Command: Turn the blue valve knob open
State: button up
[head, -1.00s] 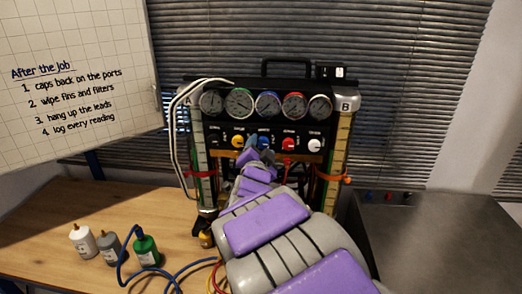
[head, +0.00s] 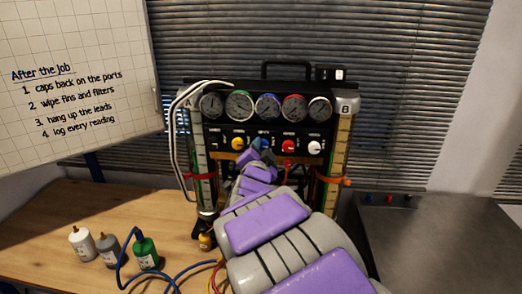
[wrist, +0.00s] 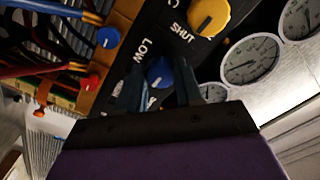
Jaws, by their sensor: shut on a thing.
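The blue valve knob (wrist: 159,72) is on the black panel next to the word LOW. In the wrist view it sits between the two fingers of my gripper (wrist: 158,88), which is shut on it. In the head view my gripper (head: 261,152) reaches the panel below the middle gauge and hides most of the knob. The fingers also cover part of the markings around the knob, so its exact angle is hard to read.
A yellow knob (head: 238,144) is left of my gripper; a red knob (head: 288,147) and a white knob (head: 314,147) are right. Several gauges sit above. Hoses hang below. Three bottles, one green (head: 146,254), stand on the wooden bench at left.

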jog(key=shift+p, duration=0.4)
jog(key=shift+c, duration=0.3)
jog(key=n+p, duration=0.3)
jog(key=p, duration=0.1)
jog(key=shift+r, duration=0.2)
jog(key=n+p, duration=0.3)
jog(key=p, duration=0.1)
jog(key=shift+n, duration=0.3)
jog(key=n+p, duration=0.2)
jog(key=p, duration=0.1)
jog(key=shift+n, duration=0.4)
jog(key=n+p, duration=0.3)
jog(key=n, duration=0.1)
jog(key=shift+f+n+p, duration=0.1)
jog(key=shift+n+p, duration=0.4)
jog(key=shift+n, duration=1.7)
